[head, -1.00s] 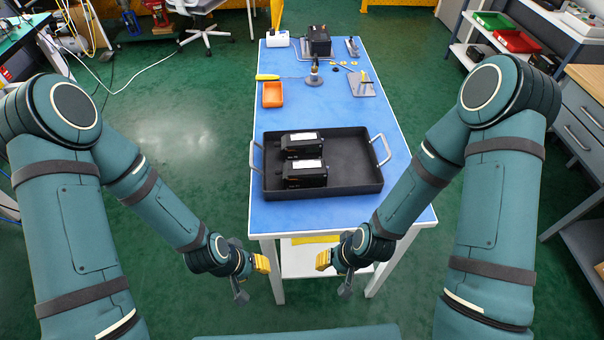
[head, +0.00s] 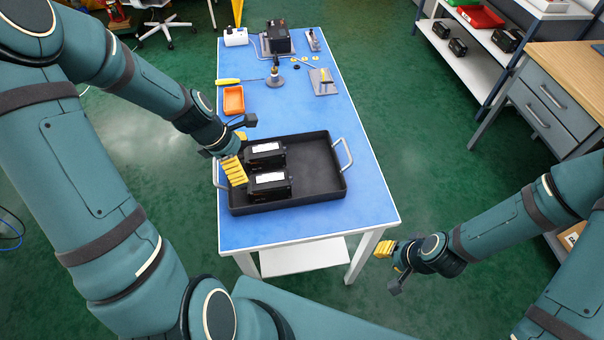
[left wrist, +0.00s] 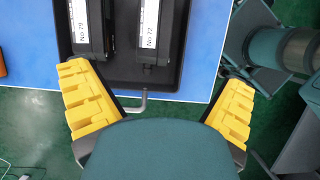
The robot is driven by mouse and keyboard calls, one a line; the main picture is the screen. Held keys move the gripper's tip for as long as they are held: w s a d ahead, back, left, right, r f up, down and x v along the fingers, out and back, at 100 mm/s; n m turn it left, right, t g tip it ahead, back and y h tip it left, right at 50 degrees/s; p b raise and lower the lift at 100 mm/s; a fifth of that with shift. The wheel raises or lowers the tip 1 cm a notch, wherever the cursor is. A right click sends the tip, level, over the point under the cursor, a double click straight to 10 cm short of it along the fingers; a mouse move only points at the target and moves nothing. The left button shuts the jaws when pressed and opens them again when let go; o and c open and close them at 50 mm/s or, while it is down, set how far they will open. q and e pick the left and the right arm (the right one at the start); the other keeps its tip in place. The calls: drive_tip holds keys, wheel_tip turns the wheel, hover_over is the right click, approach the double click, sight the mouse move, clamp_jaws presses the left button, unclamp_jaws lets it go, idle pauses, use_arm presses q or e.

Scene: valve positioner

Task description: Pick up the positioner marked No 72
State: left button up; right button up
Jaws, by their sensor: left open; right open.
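Two black positioners with white labels stand side by side in a dark tray (head: 318,160) on the blue table. In the left wrist view, the right one reads No 72 (left wrist: 149,30) and the left one No 79 (left wrist: 80,28). In the head view, No 72 (head: 270,185) is the nearer one and No 79 (head: 265,154) the farther one. My left gripper (head: 238,154) is open and empty at the tray's left side, beside the positioners. Its yellow fingers are spread wide in the left wrist view (left wrist: 158,106). My right gripper (head: 386,250) is empty, off the table's near right corner.
The tray has metal handles on its left (left wrist: 143,104) and right (head: 345,155); its right half is empty. Behind it are an orange bin (head: 234,100), a round stand (head: 275,78) and a black device (head: 277,38). Shelves (head: 470,62) and a drawer cabinet (head: 545,100) stand at the right.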

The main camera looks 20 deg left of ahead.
use_arm(q)
drive_tip(key=b, duration=0.1)
hover_over(266, 180)
drive_tip(key=s+a, duration=0.1)
drive_tip(key=shift+n, duration=0.3)
wheel_tip(266, 180, down, 6)
drive_tip(key=shift+s+a+f, duration=0.1)
drive_tip(key=shift+s+a, duration=0.05)
drive_tip(key=shift+b+x, duration=0.45)
drive_tip(key=shift+x, duration=2.55)
use_arm(e)
drive_tip(key=shift+d+f, duration=0.2)
drive_tip(key=shift+f, duration=0.8)
use_arm(q)
drive_tip(key=shift+a+f, duration=0.1)
drive_tip(key=shift+f, duration=0.25)
use_arm(e)
drive_tip(key=shift+f, duration=0.2)
use_arm(q)
drive_tip(key=c, duration=1.4)
